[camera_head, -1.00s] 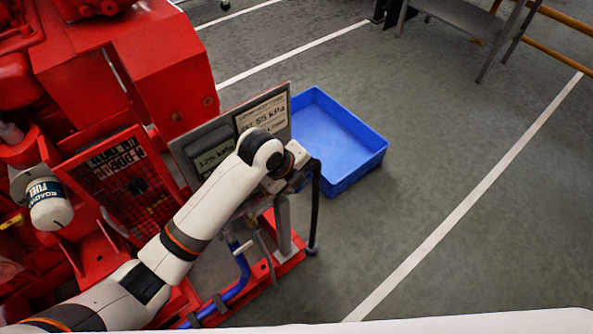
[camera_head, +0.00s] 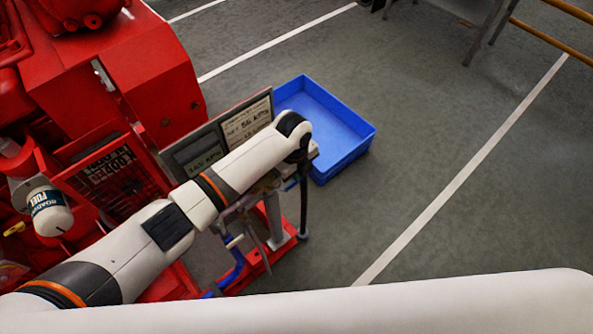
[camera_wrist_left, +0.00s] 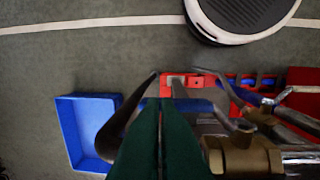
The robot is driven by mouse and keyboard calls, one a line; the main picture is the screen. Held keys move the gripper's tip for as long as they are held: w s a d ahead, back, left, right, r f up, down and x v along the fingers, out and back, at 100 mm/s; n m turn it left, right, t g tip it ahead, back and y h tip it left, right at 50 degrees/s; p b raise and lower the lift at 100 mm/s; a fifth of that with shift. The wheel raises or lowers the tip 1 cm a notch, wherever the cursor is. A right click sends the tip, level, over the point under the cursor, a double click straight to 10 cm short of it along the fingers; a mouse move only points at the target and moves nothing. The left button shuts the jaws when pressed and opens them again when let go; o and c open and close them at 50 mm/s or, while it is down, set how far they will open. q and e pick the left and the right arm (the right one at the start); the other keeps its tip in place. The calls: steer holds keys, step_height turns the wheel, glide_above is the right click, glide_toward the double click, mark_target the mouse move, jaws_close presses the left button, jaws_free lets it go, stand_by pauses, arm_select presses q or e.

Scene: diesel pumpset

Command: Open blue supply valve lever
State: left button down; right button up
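My left arm reaches in from the left in the head view and hides most of its gripper. In the left wrist view, the green fingers of my left gripper (camera_wrist_left: 160,112) lie together with no clear gap and nothing visible between them. A brass valve body (camera_wrist_left: 240,157) with grey metal levers (camera_wrist_left: 222,90) is close by, right of the fingers. I cannot make out contact with a lever or a blue handle. My right gripper is out of view.
A blue tray (camera_head: 362,140) lies on the floor beyond the red pumpset (camera_head: 150,75). A gauge panel (camera_head: 195,153) stands behind my forearm. Open floor lies to the right.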

mark_target(295, 182)
arm_select(q)
steer(key=shift+d, duration=0.1)
stand_by(0.5)
step_height(295, 182, up, 12)
steer(key=shift+s+a, duration=0.25)
steer(key=shift+a, duration=0.2)
stand_by(0.3)
